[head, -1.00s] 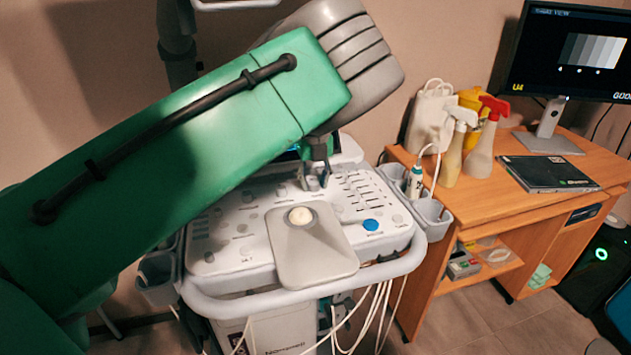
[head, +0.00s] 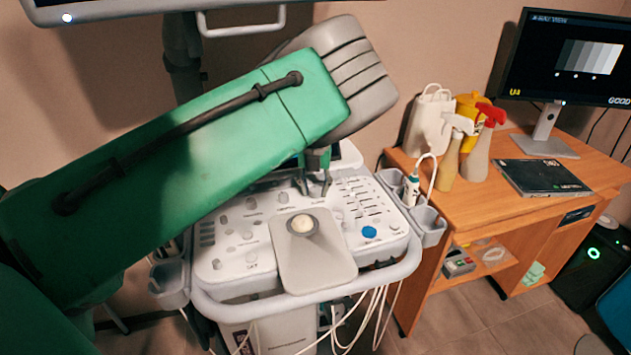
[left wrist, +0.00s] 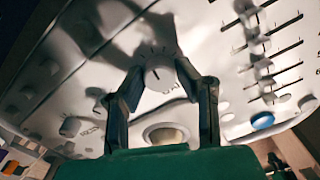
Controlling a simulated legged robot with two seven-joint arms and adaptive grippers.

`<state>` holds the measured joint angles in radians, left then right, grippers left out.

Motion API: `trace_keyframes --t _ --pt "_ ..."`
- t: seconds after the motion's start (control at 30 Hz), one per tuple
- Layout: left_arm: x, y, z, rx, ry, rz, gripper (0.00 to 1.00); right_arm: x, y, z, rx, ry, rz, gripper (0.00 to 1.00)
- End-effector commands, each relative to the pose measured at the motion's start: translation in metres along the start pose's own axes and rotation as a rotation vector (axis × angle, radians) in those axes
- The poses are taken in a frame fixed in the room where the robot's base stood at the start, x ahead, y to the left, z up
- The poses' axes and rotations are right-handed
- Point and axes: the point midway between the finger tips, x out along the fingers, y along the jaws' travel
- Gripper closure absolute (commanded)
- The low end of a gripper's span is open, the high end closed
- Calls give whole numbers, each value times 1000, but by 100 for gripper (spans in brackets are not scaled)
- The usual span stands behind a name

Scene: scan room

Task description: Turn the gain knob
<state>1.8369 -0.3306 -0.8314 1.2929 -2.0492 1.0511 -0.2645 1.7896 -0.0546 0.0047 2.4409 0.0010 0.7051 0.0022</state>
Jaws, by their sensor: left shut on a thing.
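The ultrasound console's control panel (head: 378,240) is white, with knobs, sliders, a blue button and a trackball. My left gripper (head: 314,187) reaches down to the upper middle of the panel, above the trackball. In the left wrist view, my left gripper (left wrist: 162,76) has its two dark fingers on either side of a round white knob (left wrist: 160,80) with a dark pointer line, and is shut on it. I take this as the gain knob, but its label is not readable. In the head view the fingers largely hide this knob. My right gripper is not in view.
Sliders (head: 362,200) lie just right of the fingers. The trackball (head: 303,224) is in front. A probe (head: 411,188) hangs in a holder at the panel's right. A wooden desk (head: 470,205) with spray bottles and a monitor (head: 570,60) stands further right.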

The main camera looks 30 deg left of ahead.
Motion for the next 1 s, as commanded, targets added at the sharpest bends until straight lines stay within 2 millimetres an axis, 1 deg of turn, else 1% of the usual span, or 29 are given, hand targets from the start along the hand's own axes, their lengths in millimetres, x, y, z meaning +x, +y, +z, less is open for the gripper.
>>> trace_keyframes --t 0.03,0.23,0.77,0.8,0.83,0.87,1.0 --pt "-4 -1 2 24 -6 -2 100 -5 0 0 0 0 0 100" --pt "-2 -1 2 100 -7 -1 100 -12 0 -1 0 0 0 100" --pt "-1 -2 3 131 -9 -2 100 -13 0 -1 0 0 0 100" --pt "-1 -2 3 131 -9 -2 65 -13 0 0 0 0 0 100" --pt "-1 -2 3 131 -9 -2 55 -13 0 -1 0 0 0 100" --pt "-1 -2 2 131 -9 -2 52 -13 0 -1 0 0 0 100" --pt "-1 -1 1 130 -6 -1 52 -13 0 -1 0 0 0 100"
